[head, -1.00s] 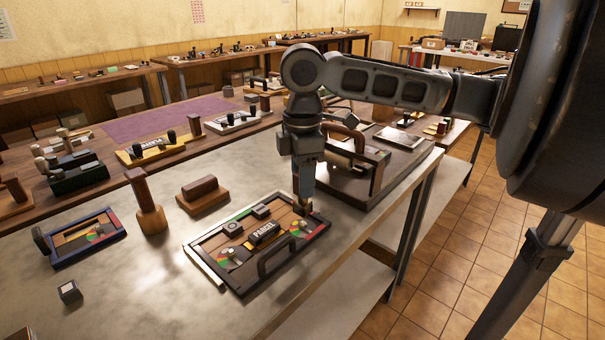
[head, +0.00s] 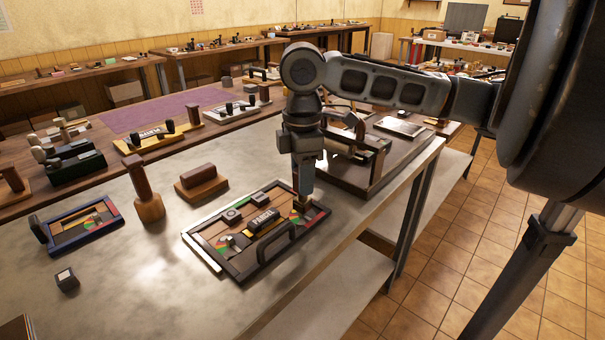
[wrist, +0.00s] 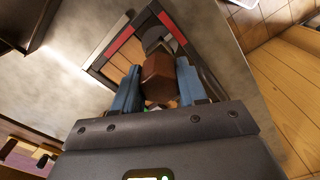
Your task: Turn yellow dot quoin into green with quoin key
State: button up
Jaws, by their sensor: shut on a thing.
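My gripper (head: 303,192) is shut on a brown wooden handle, which I take to be the quoin key (wrist: 158,78); it sits between the blue fingers in the wrist view. The gripper points down over the right end of a dark-rimmed frame (head: 222,273) on the grey table. The frame holds a black "PARCEL" type block (head: 263,221). A red and green dial (head: 293,214) lies just below the gripper, and another coloured dial (head: 226,251) is at the left end. The key's lower end is hidden, so I cannot tell whether it is seated. The yellow dot is not distinguishable.
A black handle (head: 277,243) stands up at the frame's near side. A dark press (head: 375,165) stands close behind and right of my gripper. A wooden mallet (head: 149,207), a brown block (head: 201,184) and a small blue-rimmed frame (head: 60,243) are to the left. The front left table is mostly clear.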

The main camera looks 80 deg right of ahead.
jog(key=shift+f+b, duration=0.5)
jog(key=shift+f, duration=0.3)
dwell(0.8)
jog(key=o, duration=0.5)
jog(key=c, duration=0.6)
